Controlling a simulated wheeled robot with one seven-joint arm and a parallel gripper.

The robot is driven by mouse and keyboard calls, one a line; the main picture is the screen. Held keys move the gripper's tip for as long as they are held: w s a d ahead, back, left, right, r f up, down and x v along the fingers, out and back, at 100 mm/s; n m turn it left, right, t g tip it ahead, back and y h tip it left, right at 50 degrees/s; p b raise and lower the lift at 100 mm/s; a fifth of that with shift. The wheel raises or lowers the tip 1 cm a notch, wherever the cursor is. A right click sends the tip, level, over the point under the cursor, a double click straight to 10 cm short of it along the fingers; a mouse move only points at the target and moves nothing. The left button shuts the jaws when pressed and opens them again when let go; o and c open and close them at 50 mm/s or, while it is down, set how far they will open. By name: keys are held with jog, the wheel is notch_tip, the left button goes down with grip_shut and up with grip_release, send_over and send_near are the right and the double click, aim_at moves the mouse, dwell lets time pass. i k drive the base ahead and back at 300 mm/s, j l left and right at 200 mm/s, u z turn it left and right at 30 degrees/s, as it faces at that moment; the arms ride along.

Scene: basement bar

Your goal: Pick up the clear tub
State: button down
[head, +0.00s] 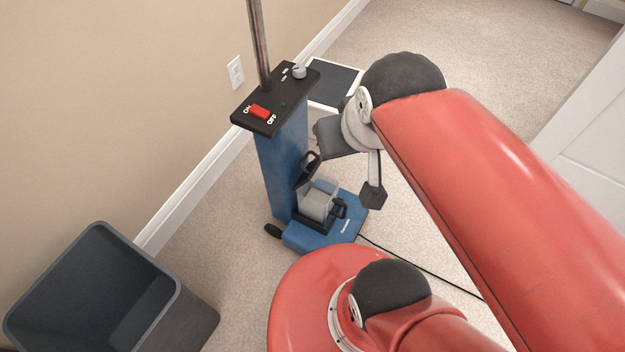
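The clear tub (316,202) is a small, see-through, greyish box. It sits upright in the low part of a blue machine (281,165), between black handle-like parts. My gripper (366,168) is above and to the right of the tub, apart from it in the picture. A dark block on a pale link hangs down on its near side. I cannot make out both fingertips, so its opening is unclear. Nothing held shows in it.
A dark grey bin (88,290) stands at the lower left. The machine has a tall pole and a red switch (259,111). A black cable (425,270) runs over the carpet. A white-edged dark panel (335,84) lies behind. Open carpet stretches toward the back right.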

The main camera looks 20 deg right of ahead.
aim_at(318, 201)
jog(key=u, duration=2.2)
jog(key=k+j+z, duration=0.1)
jog(key=z, duration=2.1)
jog(key=k+l+u, duration=0.25)
jog(key=l+u, duration=0.25)
jog(key=k+l+u, duration=0.3)
jog(key=l+u, duration=0.15)
jog(key=k+l+u, duration=0.5)
jog(key=i, duration=0.1)
